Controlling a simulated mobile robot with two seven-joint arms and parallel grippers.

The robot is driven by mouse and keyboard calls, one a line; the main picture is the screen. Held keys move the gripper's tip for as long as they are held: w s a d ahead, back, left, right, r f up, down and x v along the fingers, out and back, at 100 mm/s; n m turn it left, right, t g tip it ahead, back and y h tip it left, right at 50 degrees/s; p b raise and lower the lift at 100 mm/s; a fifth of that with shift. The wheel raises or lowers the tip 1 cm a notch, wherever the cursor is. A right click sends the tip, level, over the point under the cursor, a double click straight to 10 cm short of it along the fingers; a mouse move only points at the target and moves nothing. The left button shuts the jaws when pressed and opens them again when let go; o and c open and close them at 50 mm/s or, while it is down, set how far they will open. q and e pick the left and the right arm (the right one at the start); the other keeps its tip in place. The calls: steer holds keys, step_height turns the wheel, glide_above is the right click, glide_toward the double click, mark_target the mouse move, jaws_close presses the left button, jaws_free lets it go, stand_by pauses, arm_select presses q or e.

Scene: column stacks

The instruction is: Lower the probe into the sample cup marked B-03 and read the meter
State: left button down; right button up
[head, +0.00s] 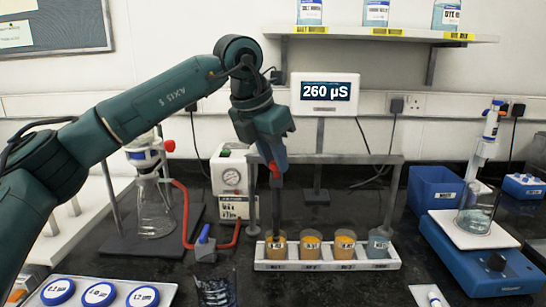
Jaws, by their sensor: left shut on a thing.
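My left gripper (268,148) is shut on the probe, a slim dark rod (277,205) with a red part near its top. The probe hangs nearly upright, and its lower end appears to be inside the leftmost orange cup (268,252). Two more orange cups (311,247) (345,246) and a grey-blue cup (378,246) stand to its right in a white rack (330,266). The cup labels are too small to read surely, so I cannot tell which is B-03. The meter (325,93) reads 260 µS. My right gripper is not in view.
A metal frame (345,158) stands over the rack. A glass flask (155,212) and red tubing (186,225) are at left. A blue balance (480,262) with a beaker and a blue bin (434,190) are at right. Blue-lidded dishes (99,294) lie in front left.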

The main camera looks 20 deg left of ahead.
arm_select(q)
step_height(320, 180, up, 5)
steer(key=p, duration=0.3)
steer(key=shift+r, duration=0.25)
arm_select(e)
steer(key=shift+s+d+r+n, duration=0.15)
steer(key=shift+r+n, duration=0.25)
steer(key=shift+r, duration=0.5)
arm_select(q)
steer(key=c, duration=1.5)
jaws_free()
steer(key=o, duration=0.3)
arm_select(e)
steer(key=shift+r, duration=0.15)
arm_select(q)
steer(key=shift+o, duration=0.2)
steer(key=v, duration=1.3)
steer(key=shift+s, duration=0.1)
